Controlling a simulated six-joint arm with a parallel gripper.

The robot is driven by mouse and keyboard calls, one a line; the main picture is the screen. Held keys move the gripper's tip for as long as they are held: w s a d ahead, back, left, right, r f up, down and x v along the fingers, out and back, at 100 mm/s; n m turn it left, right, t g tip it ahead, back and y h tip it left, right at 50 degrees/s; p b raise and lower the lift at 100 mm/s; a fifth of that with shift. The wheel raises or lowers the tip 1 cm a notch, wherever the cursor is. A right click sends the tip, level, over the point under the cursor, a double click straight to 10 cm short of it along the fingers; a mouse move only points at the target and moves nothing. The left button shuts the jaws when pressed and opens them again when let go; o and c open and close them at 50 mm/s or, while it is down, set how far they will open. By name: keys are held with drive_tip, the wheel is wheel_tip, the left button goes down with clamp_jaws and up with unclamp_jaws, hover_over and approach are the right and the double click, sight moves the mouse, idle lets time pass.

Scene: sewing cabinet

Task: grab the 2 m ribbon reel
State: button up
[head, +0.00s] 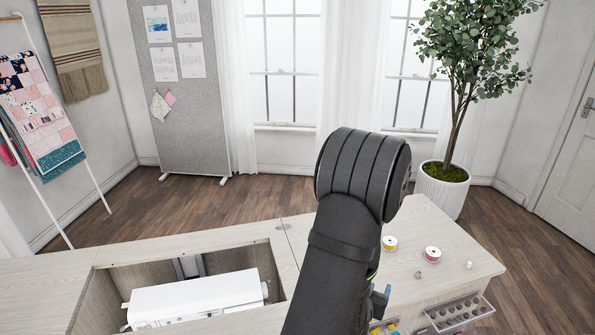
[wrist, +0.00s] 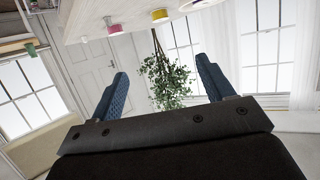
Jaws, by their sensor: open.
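Two small ribbon reels sit on the wooden cabinet top, right of my arm in the head view. One is yellow (head: 389,243), close beside my arm; the other is red-pink (head: 432,254), farther right. Their lengths cannot be read, so I cannot tell which is the 2 m reel. In the tilted wrist view, the pink reel (wrist: 117,27) and the yellow reel (wrist: 160,15) show near the top edge, beyond the fingertips and apart from them. My gripper (wrist: 161,75) has its two blue fingers spread wide, with nothing between them.
A white sewing machine (head: 195,298) sits in the cabinet well, left of my arm. A small metal piece (head: 418,274) and a pale one (head: 468,265) lie near the reels. A clear drawer (head: 458,312) of bobbins sticks out at the front right. A potted tree (head: 442,190) stands behind.

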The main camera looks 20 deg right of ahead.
wheel_tip(320, 180, up, 12)
drive_tip(key=w+d+n+g+y, duration=0.3)
drive_tip(key=w+d+n+g, duration=0.3)
drive_tip(key=w+n, duration=0.7)
drive_tip(key=w+d+n+g+y, duration=0.25)
drive_tip(key=w+d+n, duration=0.65)
drive_tip(key=n, duration=0.7)
drive_tip(key=shift+g, duration=0.45)
drive_tip(key=x, duration=0.5)
drive_tip(key=a+x, duration=0.1)
drive_tip(key=x, duration=0.4)
drive_tip(key=a+x, duration=0.1)
drive_tip(key=x, duration=0.4)
drive_tip(key=shift+w+f, duration=0.25)
drive_tip(key=shift+f, duration=0.55)
drive_tip(key=shift+s+d+x, duration=0.1)
drive_tip(key=shift+s+x, duration=0.1)
drive_tip(key=shift+x, duration=1.4)
drive_tip(key=shift+s+d+x, duration=0.1)
drive_tip(key=shift+s+x, duration=0.1)
drive_tip(key=shift+x, duration=1.35)
drive_tip(key=shift+r, duration=0.1)
